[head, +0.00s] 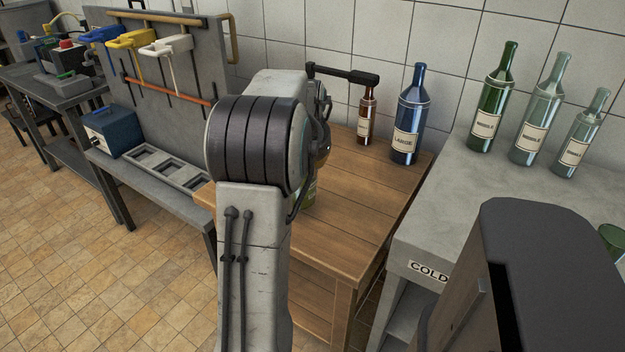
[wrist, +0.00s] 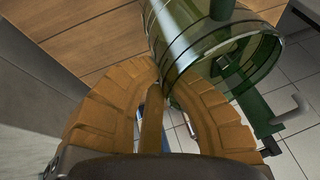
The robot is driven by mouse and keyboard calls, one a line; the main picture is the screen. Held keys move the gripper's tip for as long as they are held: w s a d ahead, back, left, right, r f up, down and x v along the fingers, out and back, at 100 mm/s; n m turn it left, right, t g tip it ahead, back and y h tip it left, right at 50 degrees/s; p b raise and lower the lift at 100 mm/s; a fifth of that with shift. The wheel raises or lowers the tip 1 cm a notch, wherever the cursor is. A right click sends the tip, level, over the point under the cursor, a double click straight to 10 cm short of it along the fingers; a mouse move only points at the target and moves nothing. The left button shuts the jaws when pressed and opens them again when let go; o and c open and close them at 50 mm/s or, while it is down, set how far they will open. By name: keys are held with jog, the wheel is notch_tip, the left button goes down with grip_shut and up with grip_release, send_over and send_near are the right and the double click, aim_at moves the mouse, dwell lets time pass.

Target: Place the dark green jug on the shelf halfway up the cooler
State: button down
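A green see-through glass jug (wrist: 225,50) with ribbed bands fills the upper right of the wrist view, just beyond my fingertips. My gripper (wrist: 157,82) has its brown padded fingers drawn together at the tips, and I see nothing clearly pinched between them. A bit of green glass (head: 309,196) shows beside my arm, low over the wooden table; most of it is hidden, as is my gripper in the head view. The cooler (head: 402,270) is the grey stone block marked COLD at the right. Its front opening shows only partly, below the label.
A brown bottle (head: 367,113) and a blue bottle (head: 409,117) stand at the wooden table's (head: 345,215) back. Several green and clear bottles (head: 493,100) stand on the cooler top. A green vessel (head: 612,240) is cut by the right edge. A tool rack (head: 160,60) stands left.

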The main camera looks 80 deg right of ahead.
aim_at(313, 185)
jog(key=shift+f+b, duration=0.7)
jog(key=shift+f, duration=1.35)
jog(key=c, duration=1.4)
grip_release()
jog(key=shift+f, duration=0.1)
jog(key=shift+a+r, duration=0.2)
jog(key=shift+r, duration=0.45)
jog(key=p+v, duration=0.3)
jog(key=v, duration=0.8)
jog(key=shift+w+a, duration=0.1)
